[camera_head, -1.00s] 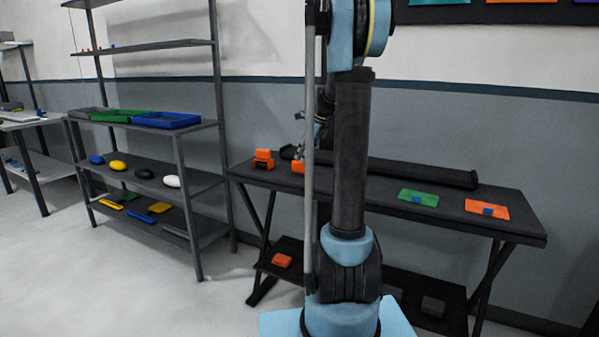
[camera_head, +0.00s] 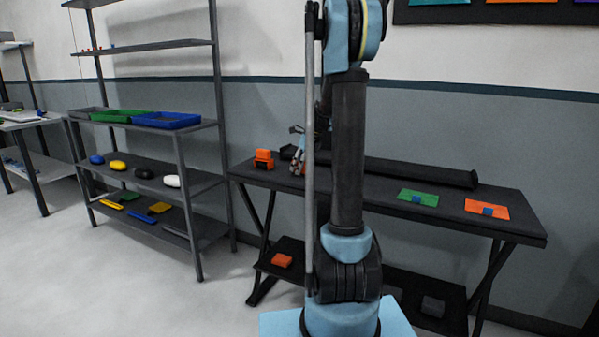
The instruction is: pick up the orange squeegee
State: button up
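A small orange piece (camera_head: 293,168) lies near the front left of the dark table and could be the orange squeegee, but it is too small and covered to be sure. My gripper (camera_head: 298,164) is low over the table at this piece and hides most of it. Whether its fingers are open or closed, or touch the piece, I cannot tell. My arm column covers part of this area. An orange item with a dark band (camera_head: 263,159) stands just left of the gripper. A flat orange card with a blue patch (camera_head: 472,206) lies at the table's right end.
On the dark table (camera_head: 350,187) lie a long black roll (camera_head: 420,172) at the back and a green card (camera_head: 404,194). Another orange block (camera_head: 281,260) is on the lower shelf. A grey rack (camera_head: 183,160) with trays and coloured items stands left.

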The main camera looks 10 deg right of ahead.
grip_shut()
notch_tip(320, 180, up, 10)
jog(key=shift+r, duration=0.1)
dwell(0.5)
